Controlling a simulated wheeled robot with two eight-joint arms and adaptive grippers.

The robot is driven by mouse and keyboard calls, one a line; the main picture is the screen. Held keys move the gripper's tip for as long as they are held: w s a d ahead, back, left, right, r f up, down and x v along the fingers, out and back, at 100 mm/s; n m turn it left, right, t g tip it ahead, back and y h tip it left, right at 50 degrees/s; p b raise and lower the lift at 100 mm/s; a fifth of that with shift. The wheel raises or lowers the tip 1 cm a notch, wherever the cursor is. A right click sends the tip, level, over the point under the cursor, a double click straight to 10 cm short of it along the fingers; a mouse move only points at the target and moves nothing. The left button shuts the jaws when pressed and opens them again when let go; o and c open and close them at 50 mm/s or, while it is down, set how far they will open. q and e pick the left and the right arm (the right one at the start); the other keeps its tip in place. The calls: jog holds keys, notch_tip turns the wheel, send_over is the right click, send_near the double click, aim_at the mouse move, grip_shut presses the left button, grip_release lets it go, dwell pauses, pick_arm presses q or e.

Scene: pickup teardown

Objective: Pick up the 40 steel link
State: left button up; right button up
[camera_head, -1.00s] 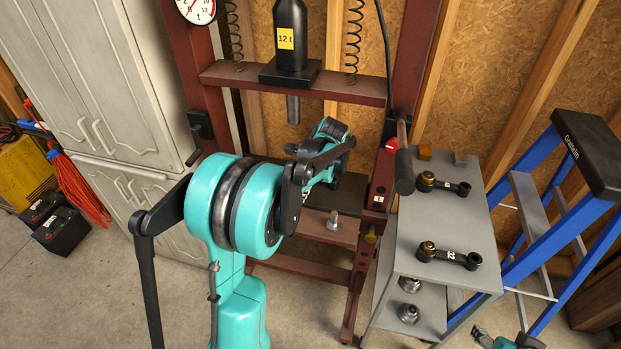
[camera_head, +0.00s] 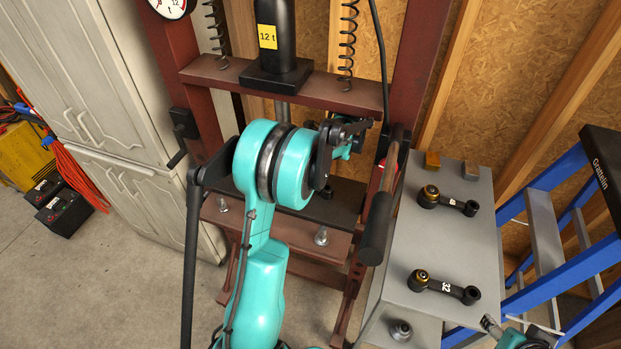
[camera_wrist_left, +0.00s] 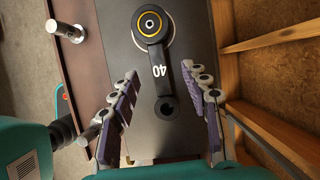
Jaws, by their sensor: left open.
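The 40 link (camera_wrist_left: 157,70) is black, with a large ring holding a brass and steel bushing at one end and a smaller eye at the other. It lies flat on the dark press plate (camera_wrist_left: 190,22) in the left wrist view, its white 40 showing. My left gripper (camera_wrist_left: 160,72) is open above it, with one finger on each side of its bar and a gap on both sides.
A grey cart (camera_head: 402,257) holds a link marked 32 (camera_head: 443,287) and another link (camera_head: 447,201) whose label is hard to read. The red press frame (camera_head: 404,70) surrounds the plate. A steel bolt (camera_wrist_left: 52,26) stands beside it. A blue ladder (camera_head: 574,252) stands right.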

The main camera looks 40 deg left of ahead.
pick_arm(q)
jog(key=shift+f, duration=0.2)
jog(key=b+x, duration=0.1)
jog(key=x, duration=0.1)
jog(key=shift+s+a+f, duration=0.15)
jog(key=shift+f, duration=0.1)
jog(key=b+x, duration=0.2)
jog(key=x, duration=0.3)
jog(key=shift+s, duration=0.15)
jog(key=shift+d+r, duration=0.1)
jog(key=shift+d, duration=0.1)
grip_shut()
